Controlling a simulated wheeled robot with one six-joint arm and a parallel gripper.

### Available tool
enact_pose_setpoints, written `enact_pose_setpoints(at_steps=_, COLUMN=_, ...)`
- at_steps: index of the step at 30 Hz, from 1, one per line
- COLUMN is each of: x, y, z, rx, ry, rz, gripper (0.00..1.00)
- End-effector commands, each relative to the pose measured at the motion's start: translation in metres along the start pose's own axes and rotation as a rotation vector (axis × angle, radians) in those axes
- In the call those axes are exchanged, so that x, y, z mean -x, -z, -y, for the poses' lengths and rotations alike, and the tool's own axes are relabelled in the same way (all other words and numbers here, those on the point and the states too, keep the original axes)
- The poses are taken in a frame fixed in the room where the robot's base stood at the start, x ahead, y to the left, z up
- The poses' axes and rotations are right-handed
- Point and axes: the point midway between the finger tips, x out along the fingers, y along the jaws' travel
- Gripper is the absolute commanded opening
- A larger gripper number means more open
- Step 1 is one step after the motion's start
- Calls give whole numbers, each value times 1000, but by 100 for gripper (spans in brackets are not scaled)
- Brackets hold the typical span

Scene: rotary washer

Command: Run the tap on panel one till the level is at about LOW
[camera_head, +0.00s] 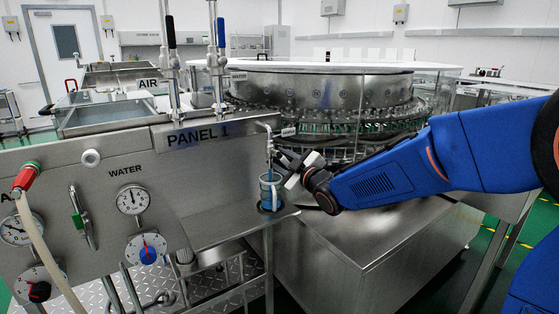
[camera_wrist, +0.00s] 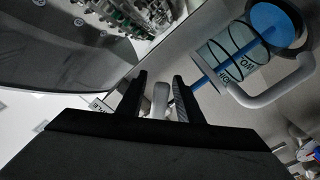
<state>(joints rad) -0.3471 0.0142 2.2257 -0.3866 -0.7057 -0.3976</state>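The clear jug (camera_head: 271,192) stands on the ledge below the tap (camera_head: 268,143) at the right end of panel one (camera_head: 190,180). The wrist view shows the jug (camera_wrist: 228,70) tilted, with its pale handle, black rings and the word LOW. A blue stream (camera_wrist: 198,82) runs from the tap into it, and blue water (camera_wrist: 272,22) lies near its bottom, seemingly below the LOW ring. My gripper (camera_head: 287,166) is at the tap, just above and right of the jug. In the wrist view my gripper (camera_wrist: 160,85) is open, its fingers either side of a pale tap lever (camera_wrist: 161,101), with a visible gap.
The panel carries a water gauge (camera_head: 132,200), a blue-red knob (camera_head: 146,249) and a red-handled hose fitting (camera_head: 25,178). The large rotary washer (camera_head: 320,90) stands behind. A steel cabinet (camera_head: 375,240) is below my arm. Green floor shows at the right.

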Motion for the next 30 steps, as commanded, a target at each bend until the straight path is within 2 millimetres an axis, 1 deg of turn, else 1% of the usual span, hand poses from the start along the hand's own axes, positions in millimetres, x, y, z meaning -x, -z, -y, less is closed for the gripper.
enact_pose_setpoints(at_steps=5, x=6, y=0, z=-1, rx=0, ry=-1, rz=0, gripper=33)
enact_pose_setpoints(at_steps=8, x=18, y=0, z=-1, rx=1, ry=-1, rz=0, gripper=33)
enact_pose_setpoints(at_steps=21, x=94, y=0, z=-1, rx=1, ry=-2, rz=-1, gripper=33)
enact_pose_setpoints(at_steps=30, x=143, y=0, z=-1, rx=1, ry=-2, rz=0, gripper=33)
